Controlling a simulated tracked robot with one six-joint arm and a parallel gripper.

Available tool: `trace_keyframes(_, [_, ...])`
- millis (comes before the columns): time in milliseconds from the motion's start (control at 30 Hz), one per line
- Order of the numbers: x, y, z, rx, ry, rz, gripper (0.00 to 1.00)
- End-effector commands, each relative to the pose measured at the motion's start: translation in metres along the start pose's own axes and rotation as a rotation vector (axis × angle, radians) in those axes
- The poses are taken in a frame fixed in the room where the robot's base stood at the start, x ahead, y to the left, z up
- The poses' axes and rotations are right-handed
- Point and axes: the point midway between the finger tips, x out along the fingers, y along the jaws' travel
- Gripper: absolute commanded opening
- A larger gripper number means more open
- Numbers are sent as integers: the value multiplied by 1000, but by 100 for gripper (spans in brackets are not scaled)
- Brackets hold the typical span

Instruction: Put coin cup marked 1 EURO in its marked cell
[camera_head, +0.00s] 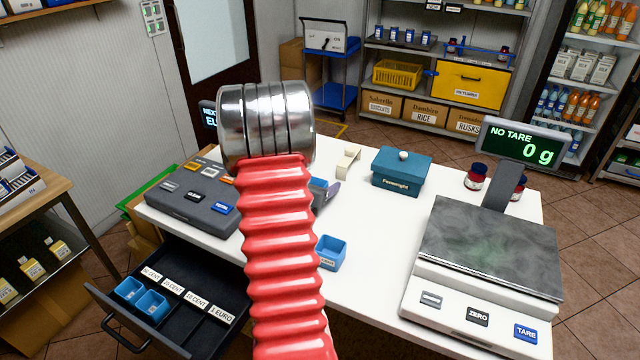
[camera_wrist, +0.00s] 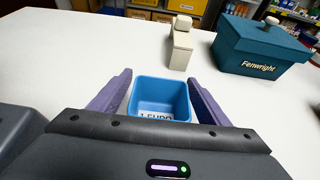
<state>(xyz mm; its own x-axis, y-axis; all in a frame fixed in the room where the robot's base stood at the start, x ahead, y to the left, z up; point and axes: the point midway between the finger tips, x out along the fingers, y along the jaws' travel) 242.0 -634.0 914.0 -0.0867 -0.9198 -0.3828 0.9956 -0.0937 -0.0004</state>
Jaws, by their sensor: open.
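The blue cup marked 1 EURO (camera_wrist: 160,95) stands upright on the white counter, between the two purple fingers of my gripper (camera_wrist: 160,79) in the wrist view. The gripper is open, with a narrow gap visible on each side of the cup. In the head view, my red arm hides most of the gripper and this cup; a bit of blue (camera_head: 318,183) shows beside a purple finger. The open drawer (camera_head: 178,338) at the lower left has cells labelled 50 CENT, 20 CENT, 10 CENT and 1 EURO. The 1 EURO label (camera_head: 221,314) is at its right; its cell looks empty.
Two blue cups (camera_head: 152,303) sit in the drawer's left cells. Another blue cup (camera_head: 331,252) stands near the counter's front edge. A dark keypad unit (camera_head: 190,195) is left, a scale (camera_head: 488,250) right. A beige object (camera_head: 347,160) and a teal Fenwright box (camera_head: 402,172) stand behind.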

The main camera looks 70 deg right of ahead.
Motion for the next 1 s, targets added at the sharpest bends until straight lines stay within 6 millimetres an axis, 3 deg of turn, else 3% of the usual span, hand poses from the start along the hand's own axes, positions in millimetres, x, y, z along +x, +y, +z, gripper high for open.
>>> trace_keyframes(200, [-2,0,2,0,0,0,70])
trace_keyframes(367, [-15,0,3,1,-1,1,70])
trace_keyframes(1000, [-106,1,3,1,-2,2,70])
